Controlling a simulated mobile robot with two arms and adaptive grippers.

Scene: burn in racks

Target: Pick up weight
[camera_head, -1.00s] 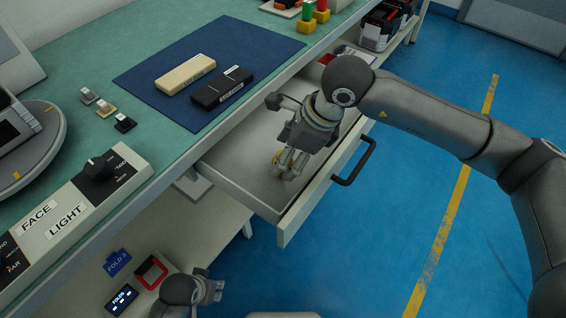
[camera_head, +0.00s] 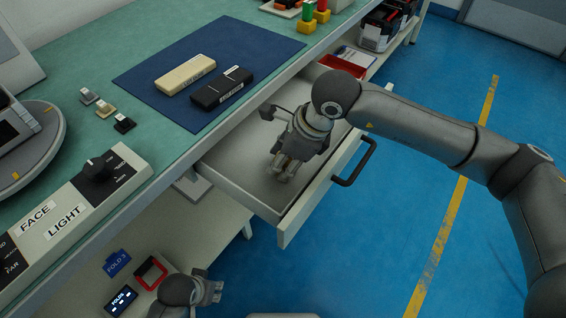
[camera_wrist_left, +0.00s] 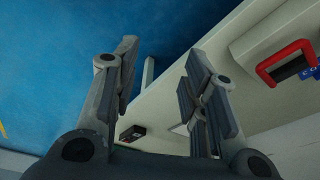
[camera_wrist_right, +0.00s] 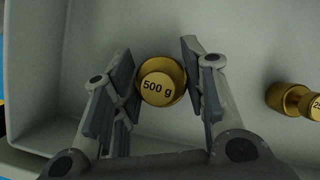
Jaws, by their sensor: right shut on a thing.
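A brass weight (camera_wrist_right: 162,80) marked "500 g" stands in the open drawer (camera_head: 236,168), seen from above in the right wrist view. My right gripper (camera_head: 281,174) reaches down into the drawer. Its fingers (camera_wrist_right: 160,75) are on either side of the weight and shut on it. In the head view my gripper hides this weight.
The drawer's front with a black handle (camera_head: 356,162) faces the blue floor. On the bench, a blue mat (camera_head: 150,85) bears a cream block (camera_head: 185,74) and a black block (camera_head: 221,88). A red tray (camera_head: 340,67) is behind my right wrist. A red frame (camera_head: 151,272) lies on the lower shelf.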

